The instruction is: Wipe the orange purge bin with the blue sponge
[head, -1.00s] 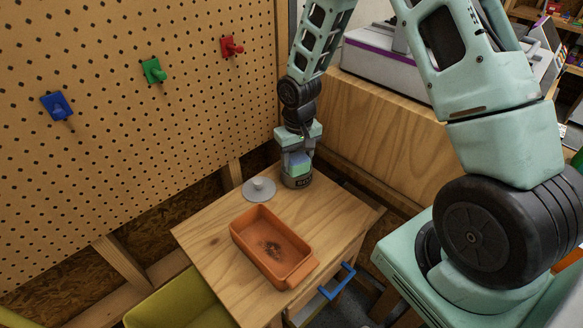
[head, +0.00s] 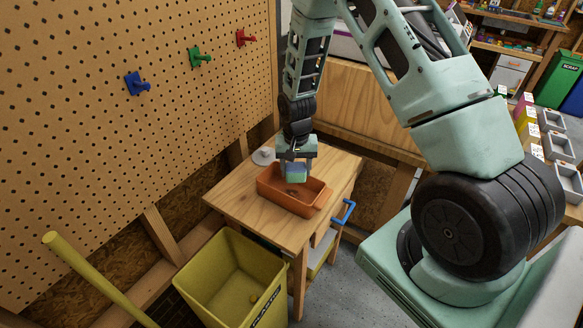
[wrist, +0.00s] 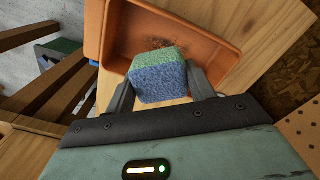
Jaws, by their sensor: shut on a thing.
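The orange purge bin (head: 268,186) sits on a small wooden table (head: 235,205). A dark dirt patch shows on its floor in the wrist view, where the bin (wrist: 225,60) fills the top middle. My gripper (head: 295,168) is shut on the blue sponge (head: 295,176), which has a green layer. In the wrist view the sponge (wrist: 158,80) is between the fingers, with part of the bin's floor and near rim hidden behind it. The sponge is over the bin; I cannot tell whether it touches the floor.
A grey round lid with a knob (head: 263,156) lies behind the bin on the table. A yellow-green waste bin (head: 215,285) stands in front of the table. A blue drawer handle (head: 343,212) sticks out at the right. A pegboard (head: 120,130) rises on the left.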

